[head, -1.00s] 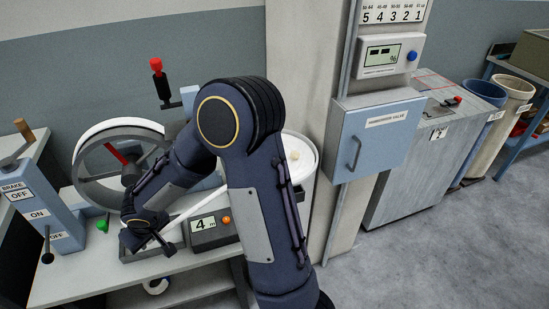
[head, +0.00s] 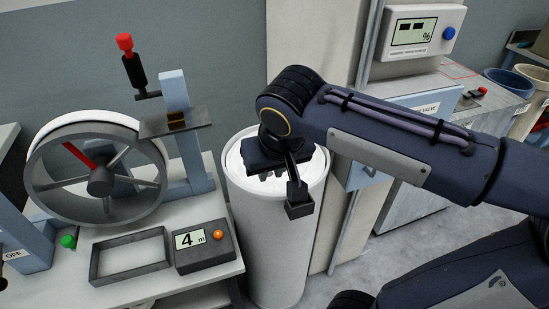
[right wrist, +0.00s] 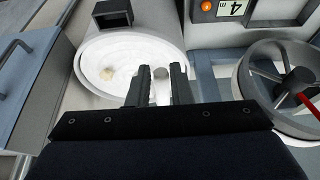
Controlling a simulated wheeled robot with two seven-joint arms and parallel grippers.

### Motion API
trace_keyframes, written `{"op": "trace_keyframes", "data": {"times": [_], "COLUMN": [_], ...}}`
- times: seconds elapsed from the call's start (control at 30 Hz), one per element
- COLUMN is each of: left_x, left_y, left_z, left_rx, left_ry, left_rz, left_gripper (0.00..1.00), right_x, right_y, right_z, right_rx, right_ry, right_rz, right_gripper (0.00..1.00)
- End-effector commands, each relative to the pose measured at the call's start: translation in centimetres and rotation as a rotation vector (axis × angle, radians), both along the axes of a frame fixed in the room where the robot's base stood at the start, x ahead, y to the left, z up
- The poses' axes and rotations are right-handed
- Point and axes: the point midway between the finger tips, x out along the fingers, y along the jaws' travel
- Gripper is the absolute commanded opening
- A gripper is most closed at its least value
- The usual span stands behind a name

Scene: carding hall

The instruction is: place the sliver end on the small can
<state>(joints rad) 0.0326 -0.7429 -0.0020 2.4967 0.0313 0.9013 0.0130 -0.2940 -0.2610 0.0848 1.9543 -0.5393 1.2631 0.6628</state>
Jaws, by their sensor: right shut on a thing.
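The small can (head: 274,240) is a tall white cylinder beside the bench, with pale sliver coiled in its top. It also shows in the right wrist view (right wrist: 88,48), with a small tan spot on the coils. My right gripper (head: 275,172) is over the can's mouth, fingers pointing down. In the right wrist view its fingers (right wrist: 160,72) stand slightly apart around a small greyish round piece, which I take as the sliver end (right wrist: 160,73). Whether it touches the coils I cannot tell. The arm hides part of the can's rim. My left gripper is out of view.
A spoked wrap wheel (head: 100,180) with a red-knobbed crank stands left of the can. An empty black tray (head: 128,276) and a counter box (head: 203,245) reading 4 m sit on the bench. A wall pillar and blue valve cabinet (head: 362,172) stand close on the right.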

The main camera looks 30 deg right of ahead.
Motion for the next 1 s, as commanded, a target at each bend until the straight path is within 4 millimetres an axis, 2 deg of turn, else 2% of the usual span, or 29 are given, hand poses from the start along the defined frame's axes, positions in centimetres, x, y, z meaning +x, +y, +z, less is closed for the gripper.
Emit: {"op": "trace_keyframes", "data": {"times": [0.33, 0.5, 0.77, 1.0], "left_x": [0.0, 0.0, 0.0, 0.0], "left_y": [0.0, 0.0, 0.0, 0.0], "left_z": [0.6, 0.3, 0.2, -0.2], "left_rx": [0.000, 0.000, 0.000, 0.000], "left_ry": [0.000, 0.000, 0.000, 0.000], "left_rz": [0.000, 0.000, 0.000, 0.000], "left_gripper": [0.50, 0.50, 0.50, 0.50], "right_x": [7.2, 9.3, 10.8, 11.2], "right_y": [-4.3, -5.5, -6.4, -6.7], "right_z": [-3.7, -7.0, -9.0, -12.2], "right_rx": [-0.002, -0.002, -0.002, -0.002], "right_ry": [0.007, 0.007, 0.004, 0.004], "right_rz": [-0.005, -0.002, -0.001, 0.000], "right_gripper": [0.00, 0.00, 0.00, 0.00]}}
